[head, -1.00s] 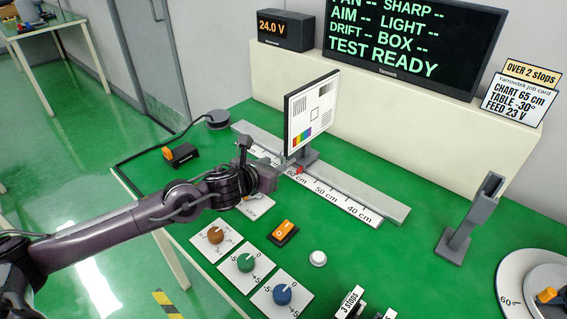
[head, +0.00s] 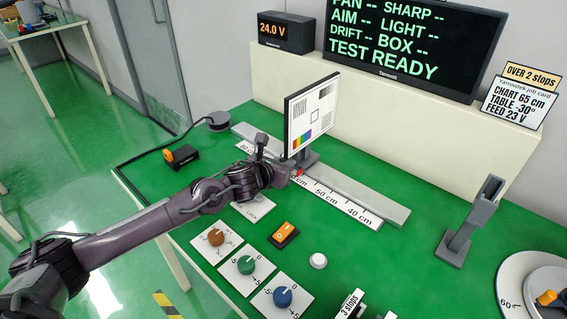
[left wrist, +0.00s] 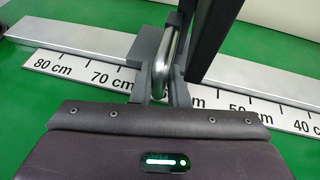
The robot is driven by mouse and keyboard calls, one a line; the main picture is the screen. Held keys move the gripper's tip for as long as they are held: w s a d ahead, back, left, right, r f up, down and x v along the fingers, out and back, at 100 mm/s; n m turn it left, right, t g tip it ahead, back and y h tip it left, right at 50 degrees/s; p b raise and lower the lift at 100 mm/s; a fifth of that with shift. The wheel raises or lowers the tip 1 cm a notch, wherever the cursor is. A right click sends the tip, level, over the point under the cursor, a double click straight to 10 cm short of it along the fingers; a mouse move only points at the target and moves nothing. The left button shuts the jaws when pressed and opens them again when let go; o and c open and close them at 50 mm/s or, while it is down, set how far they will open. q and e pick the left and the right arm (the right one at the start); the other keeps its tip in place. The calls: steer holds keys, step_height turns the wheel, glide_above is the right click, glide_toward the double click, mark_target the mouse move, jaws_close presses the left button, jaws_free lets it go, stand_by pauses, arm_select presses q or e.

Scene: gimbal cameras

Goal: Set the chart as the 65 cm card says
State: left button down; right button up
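The chart (head: 311,115) is a white upright panel with test patterns on a carriage. It stands on a grey rail (head: 375,200) with a cm scale (head: 340,203). A small red mark (head: 299,172) at its foot is near the 60 cm label, partly covered by my gripper. The scale also shows in the left wrist view (left wrist: 85,74); its part between 70 and 50 is hidden. My left gripper (head: 283,176) is at the chart's foot. In the left wrist view its grey fingers (left wrist: 166,92) straddle a shiny metal handle (left wrist: 162,65), with a slight gap visible. My right gripper is not in view.
The job card (head: 517,102) reads CHART 65 cm, TABLE -30°, FEED 23 V. The monitor (head: 410,45) reads TEST READY. A LOCK plate (head: 253,211), three knobs (head: 246,264), an orange switch (head: 284,234) and a white button (head: 318,261) lie in front of the rail.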

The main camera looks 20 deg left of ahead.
arm_select(q)
steer(key=shift+a, duration=0.1)
